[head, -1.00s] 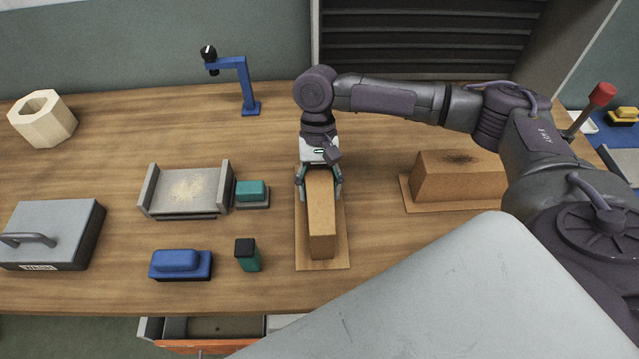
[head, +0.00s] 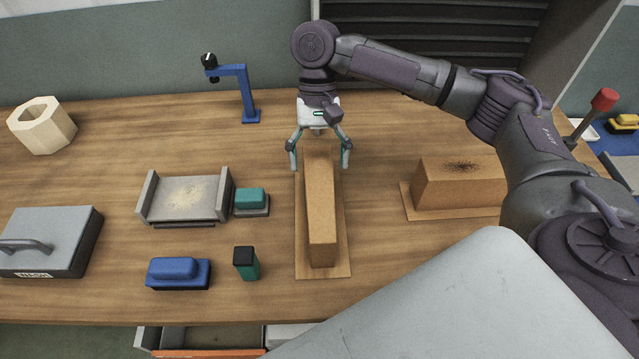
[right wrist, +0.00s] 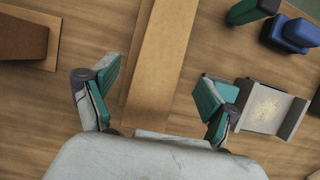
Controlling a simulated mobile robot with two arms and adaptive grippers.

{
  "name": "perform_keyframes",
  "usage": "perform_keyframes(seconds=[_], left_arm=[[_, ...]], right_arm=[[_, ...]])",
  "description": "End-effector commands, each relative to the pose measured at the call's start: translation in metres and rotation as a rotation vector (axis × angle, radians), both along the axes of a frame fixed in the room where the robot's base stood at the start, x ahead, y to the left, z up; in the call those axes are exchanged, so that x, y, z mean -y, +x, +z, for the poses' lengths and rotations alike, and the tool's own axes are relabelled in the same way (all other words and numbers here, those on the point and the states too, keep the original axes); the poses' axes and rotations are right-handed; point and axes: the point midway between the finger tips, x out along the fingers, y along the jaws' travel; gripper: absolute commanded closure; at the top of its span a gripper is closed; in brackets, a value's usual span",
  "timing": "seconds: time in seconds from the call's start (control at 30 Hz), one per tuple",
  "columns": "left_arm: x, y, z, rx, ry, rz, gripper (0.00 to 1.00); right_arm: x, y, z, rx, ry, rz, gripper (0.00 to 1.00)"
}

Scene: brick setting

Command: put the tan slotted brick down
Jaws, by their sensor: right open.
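The tan slotted brick (head: 320,210) lies lengthwise on a thin tan board (head: 337,262) in the middle of the table; no slot can be made out. In the right wrist view the brick (right wrist: 165,50) runs up from between the fingers. My right gripper (head: 320,160) is open and empty above the brick's far end, with a finger apart from it on each side. The open fingers also show in the right wrist view (right wrist: 152,105). My left gripper is not in view.
A second tan brick (head: 460,185) with a dark patch sits on a board at right. At left are a grey tray (head: 185,199), a teal block (head: 251,199), a blue block (head: 178,272), a teal-and-black block (head: 246,263) and a grey handled case (head: 50,240). A blue stand (head: 247,92) is behind.

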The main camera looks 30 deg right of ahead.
Motion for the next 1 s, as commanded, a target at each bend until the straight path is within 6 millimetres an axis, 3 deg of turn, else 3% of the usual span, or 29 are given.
perform_keyframes(seconds=[0.1,0.3,0.83,1.0], left_arm=[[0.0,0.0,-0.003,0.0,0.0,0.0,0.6],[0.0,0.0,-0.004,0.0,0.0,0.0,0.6],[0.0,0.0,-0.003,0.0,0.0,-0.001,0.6],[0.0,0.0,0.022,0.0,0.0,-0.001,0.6]], right_arm=[[0.003,0.007,0.019,0.002,0.002,0.0,0.15],[0.006,0.013,0.035,0.0,0.001,0.0,0.15],[0.006,0.013,0.037,-0.001,0.0,0.0,0.15],[0.006,0.013,0.062,0.0,0.001,0.0,0.15]])
